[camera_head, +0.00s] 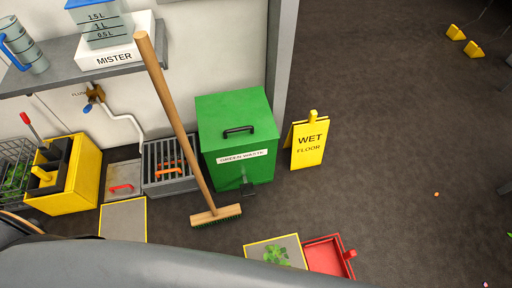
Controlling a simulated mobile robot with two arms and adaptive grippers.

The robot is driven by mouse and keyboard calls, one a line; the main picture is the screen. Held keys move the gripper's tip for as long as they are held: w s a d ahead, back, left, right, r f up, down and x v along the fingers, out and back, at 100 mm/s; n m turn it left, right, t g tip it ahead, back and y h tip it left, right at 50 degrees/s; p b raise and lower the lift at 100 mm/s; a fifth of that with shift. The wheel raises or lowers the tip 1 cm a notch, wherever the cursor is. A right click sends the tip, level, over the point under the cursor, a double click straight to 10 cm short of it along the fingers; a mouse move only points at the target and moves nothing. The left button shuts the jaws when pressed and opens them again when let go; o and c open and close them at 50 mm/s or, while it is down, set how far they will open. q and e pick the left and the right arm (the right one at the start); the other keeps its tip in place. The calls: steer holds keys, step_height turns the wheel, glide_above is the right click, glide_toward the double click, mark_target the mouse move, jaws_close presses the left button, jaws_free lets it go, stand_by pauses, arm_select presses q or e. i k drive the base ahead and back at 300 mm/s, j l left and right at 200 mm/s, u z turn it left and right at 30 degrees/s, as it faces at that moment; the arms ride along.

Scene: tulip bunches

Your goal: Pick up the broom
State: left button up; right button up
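The broom (178,118) has a long wooden handle and a wooden head with dark green bristles. Its head (215,216) rests on the dark floor in front of the green waste bin. The handle slants up and left, its top end in front of the shelf by the mister box; whether it touches the shelf edge cannot be told. Neither of my grippers shows in this view. Nothing is seen holding the broom.
The green waste bin (238,110) stands right behind the broom, with a yellow wet floor sign (309,144) beside it. A grey crate (168,165) and a yellow caddy (83,187) stand left. A red tray (325,257) lies in front. Floor at right is mostly clear.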

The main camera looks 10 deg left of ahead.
mark_target(143, 43)
steer(key=u, duration=1.05)
